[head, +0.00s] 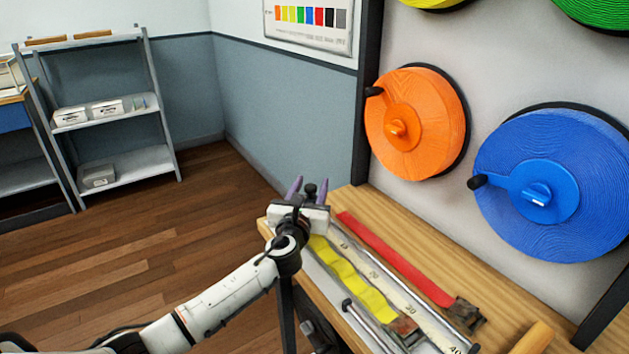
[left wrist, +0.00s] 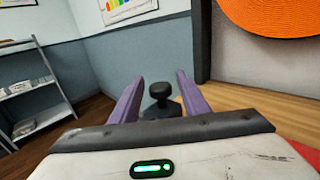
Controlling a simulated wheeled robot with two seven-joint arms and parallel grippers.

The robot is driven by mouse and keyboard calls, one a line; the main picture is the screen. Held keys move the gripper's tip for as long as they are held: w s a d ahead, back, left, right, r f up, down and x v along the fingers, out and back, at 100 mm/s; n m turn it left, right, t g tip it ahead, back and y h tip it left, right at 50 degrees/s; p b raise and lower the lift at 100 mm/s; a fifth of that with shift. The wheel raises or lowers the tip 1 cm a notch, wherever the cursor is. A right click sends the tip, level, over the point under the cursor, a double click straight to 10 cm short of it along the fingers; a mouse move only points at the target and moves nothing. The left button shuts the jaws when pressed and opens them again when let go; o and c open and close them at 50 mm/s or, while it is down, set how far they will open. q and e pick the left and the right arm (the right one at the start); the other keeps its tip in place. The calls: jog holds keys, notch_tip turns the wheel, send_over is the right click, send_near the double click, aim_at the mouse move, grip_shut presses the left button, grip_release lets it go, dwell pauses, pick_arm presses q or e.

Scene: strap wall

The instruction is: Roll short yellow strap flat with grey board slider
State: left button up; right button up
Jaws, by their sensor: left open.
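The short yellow strap (head: 352,280) lies in waves along the grey measuring board (head: 400,290), with a brown end piece (head: 404,326) at its near end. My left gripper (head: 308,188) is over the far end of the board, its purple fingers apart and pointing away. In the left wrist view a black knob on a dark base (left wrist: 160,100), seemingly the slider, shows between the open fingers (left wrist: 160,90). I cannot tell whether they touch it. My gripper hides the strap's far end and most of the slider. My right gripper is not in view.
A red strap (head: 395,258) lies flat on the wooden bench (head: 385,215), right of the board. Orange (head: 425,135) and blue (head: 545,215) strap reels hang on the wall panel. A metal rod with a black end (head: 362,322) crosses the board's near left side. Shelves (head: 105,120) stand far left.

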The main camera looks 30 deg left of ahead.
pick_arm(q)
jog(key=shift+x, duration=1.65)
grip_shut()
